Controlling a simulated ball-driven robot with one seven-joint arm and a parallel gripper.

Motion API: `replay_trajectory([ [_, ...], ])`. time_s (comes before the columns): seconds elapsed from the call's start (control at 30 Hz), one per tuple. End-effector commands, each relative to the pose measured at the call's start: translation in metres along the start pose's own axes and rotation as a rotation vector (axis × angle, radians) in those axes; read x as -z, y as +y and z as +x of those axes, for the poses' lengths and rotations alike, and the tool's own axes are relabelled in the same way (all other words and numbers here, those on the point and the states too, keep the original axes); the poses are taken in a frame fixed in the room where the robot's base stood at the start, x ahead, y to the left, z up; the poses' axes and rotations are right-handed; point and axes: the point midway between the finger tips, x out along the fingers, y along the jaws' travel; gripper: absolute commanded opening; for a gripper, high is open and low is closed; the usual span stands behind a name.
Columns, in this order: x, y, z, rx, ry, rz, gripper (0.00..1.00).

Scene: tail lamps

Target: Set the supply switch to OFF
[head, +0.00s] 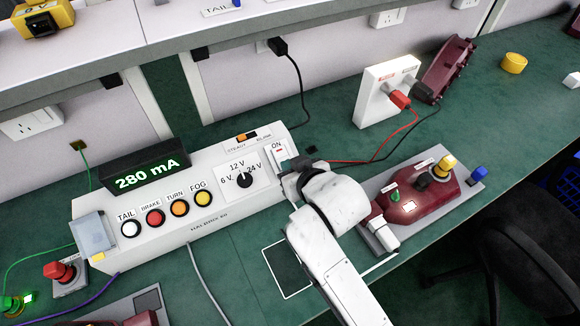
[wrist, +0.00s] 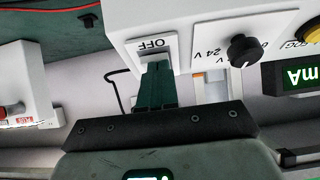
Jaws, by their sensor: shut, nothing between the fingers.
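The white supply box (head: 190,218) stands on the green bench, and its display (head: 145,176) reads 280 mA. The supply switch (head: 282,152) is at the box's right end, with the ON label showing above it in the head view. In the wrist view the OFF label (wrist: 152,44) appears upside down on the switch plate. My gripper (head: 291,168) is shut and empty, with its fingertips (wrist: 157,70) right at the OFF side of the switch. The fingers hide the rocker, so I cannot tell its position or whether they touch it.
A voltage knob (head: 243,180) and several round buttons (head: 155,217) are on the box, left of the switch. A red lamp unit (head: 425,197) sits right of my arm. A white socket block (head: 377,92) with red and black leads stands behind. A shelf (head: 200,30) overhangs the back.

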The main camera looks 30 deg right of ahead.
Motion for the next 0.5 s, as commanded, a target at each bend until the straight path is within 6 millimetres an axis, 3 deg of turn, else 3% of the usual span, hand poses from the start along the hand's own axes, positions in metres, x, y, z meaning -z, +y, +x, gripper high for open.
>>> replay_trajectory([
  [0.13, -0.015, 0.0, 0.009, 0.0, 0.07, 0.0, 0.0],
  [0.5, -0.024, 0.0, 0.013, -0.001, 0.262, 0.0, 0.0],
])
